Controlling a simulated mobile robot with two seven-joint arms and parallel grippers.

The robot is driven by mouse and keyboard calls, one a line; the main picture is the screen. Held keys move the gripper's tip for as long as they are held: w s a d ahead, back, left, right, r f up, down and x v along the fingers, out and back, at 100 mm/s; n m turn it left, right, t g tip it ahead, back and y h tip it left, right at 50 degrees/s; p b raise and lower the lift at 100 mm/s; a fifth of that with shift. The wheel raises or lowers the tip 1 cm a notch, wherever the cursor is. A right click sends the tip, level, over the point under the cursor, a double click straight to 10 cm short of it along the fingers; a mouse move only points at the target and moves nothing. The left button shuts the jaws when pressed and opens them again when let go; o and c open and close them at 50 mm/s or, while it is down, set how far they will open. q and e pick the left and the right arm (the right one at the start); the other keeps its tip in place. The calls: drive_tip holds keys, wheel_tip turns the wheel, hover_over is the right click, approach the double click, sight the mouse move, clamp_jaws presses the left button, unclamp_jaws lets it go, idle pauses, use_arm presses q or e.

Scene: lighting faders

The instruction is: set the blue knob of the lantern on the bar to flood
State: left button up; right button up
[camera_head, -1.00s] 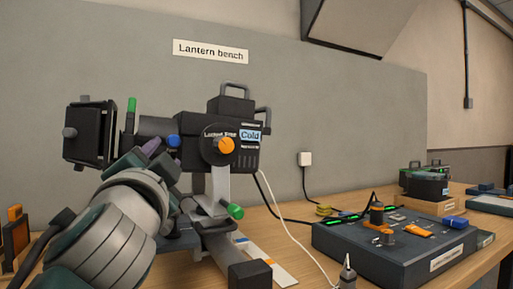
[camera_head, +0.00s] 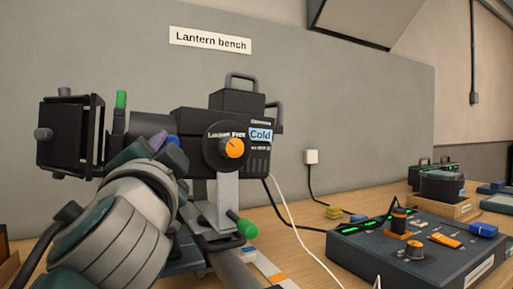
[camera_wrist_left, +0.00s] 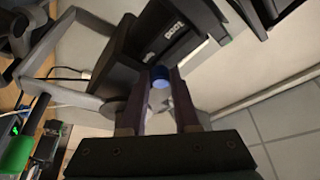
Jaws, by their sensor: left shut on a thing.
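The black lantern (camera_head: 236,130) stands on a grey mount on the bench, with a "Cold" label on its side. An orange knob (camera_head: 233,148) sits on a round dial reading "Locked" and "Free". The blue knob (camera_wrist_left: 159,74) shows in the left wrist view between my fingertips, against the lantern's body. My left gripper (camera_wrist_left: 160,85) is shut on it. In the head view my left gripper (camera_head: 165,142) is at the lantern's near side, and its wrist and fingers hide most or all of the blue knob. My right gripper is in neither view.
A fader console (camera_head: 370,255) with knobs is at the right. A white cable (camera_head: 285,203) hangs in front. A grey panel (camera_head: 370,110) stands behind.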

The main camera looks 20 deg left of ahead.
use_arm(q)
clamp_jaws()
idle(1.0)
